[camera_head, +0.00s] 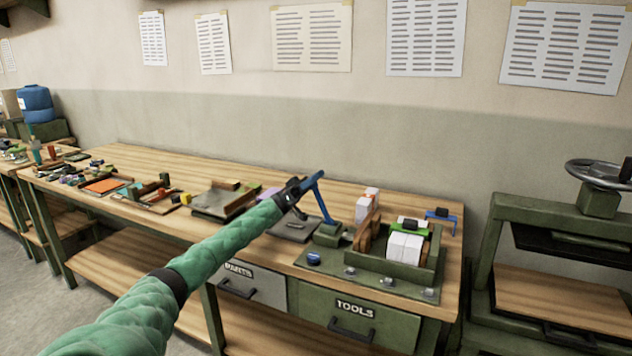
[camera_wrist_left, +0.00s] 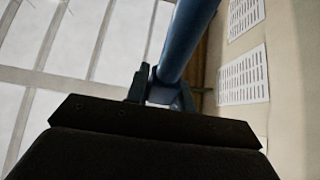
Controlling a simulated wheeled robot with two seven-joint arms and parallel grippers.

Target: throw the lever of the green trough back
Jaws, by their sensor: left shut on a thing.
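The green trough (camera_head: 388,268) sits on a green base plate near the right end of the workbench. A blue lever (camera_head: 325,207) rises from a green block at the trough's left end and leans up to the left, with a crossbar handle on top. My left gripper (camera_head: 297,191) is shut on the left part of that handle. In the left wrist view the blue bar (camera_wrist_left: 189,40) runs up from between the dark jaws (camera_wrist_left: 158,88). The trough holds white paper blocks (camera_head: 405,247) and a wooden piece at its left. My right gripper is not in view.
A blue knob (camera_head: 313,258) sits on the base plate's front left. A small blue clamp (camera_head: 441,214) lies behind the trough. Grey-green boards and small parts fill the bench (camera_head: 185,225) to the left. A green press (camera_head: 560,225) with a handwheel stands at the right.

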